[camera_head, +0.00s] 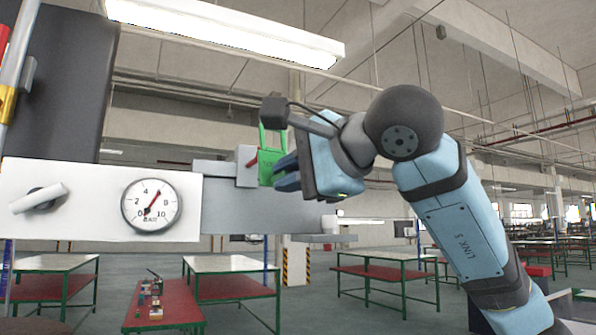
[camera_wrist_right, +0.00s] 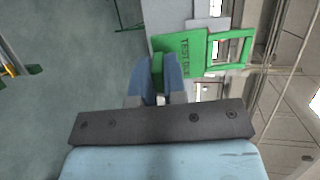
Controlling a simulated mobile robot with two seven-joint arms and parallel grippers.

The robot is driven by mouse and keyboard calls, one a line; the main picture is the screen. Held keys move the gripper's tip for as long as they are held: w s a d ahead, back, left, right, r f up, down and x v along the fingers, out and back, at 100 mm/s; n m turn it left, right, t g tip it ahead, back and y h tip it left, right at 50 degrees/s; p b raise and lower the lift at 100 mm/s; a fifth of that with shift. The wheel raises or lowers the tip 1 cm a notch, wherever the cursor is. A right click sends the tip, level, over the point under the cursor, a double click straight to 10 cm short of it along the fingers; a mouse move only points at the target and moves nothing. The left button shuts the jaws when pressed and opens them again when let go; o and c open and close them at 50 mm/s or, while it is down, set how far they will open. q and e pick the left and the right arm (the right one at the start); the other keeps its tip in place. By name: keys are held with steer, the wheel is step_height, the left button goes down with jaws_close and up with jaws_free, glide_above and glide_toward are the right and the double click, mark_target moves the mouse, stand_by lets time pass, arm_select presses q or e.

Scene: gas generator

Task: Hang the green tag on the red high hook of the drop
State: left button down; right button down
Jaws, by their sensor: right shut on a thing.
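The green tag (camera_head: 266,170) is held upright beside the end of the grey bar, its open loop at the top. In the right wrist view the tag (camera_wrist_right: 190,50) shows dark lettering and a rectangular loop. My right gripper (camera_head: 284,176) is shut on the tag's lower part, and the blue fingers (camera_wrist_right: 158,72) pinch a green piece. A small red hook (camera_head: 252,162) sticks out from a pale block just left of the tag. I cannot tell whether the loop is around the hook. My left gripper is not in view.
A white panel (camera_head: 95,180) with a round gauge (camera_head: 151,204) and a switch knob (camera_head: 40,198) stands at the left. A grey box (camera_head: 240,210) lies below the tag. Red-topped tables (camera_head: 160,305) stand on the floor behind. There is open air above the tag.

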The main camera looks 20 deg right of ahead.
steer(key=shift+w+f, duration=0.15)
steer(key=shift+w, duration=1.2)
steer(key=w+f+b, duration=0.1)
steer(key=w+f, duration=0.1)
steer(key=w, duration=0.4)
steer(key=shift+w+a, duration=0.15)
steer(key=shift+w, duration=0.25)
steer(key=c, duration=1.1)
jaws_free()
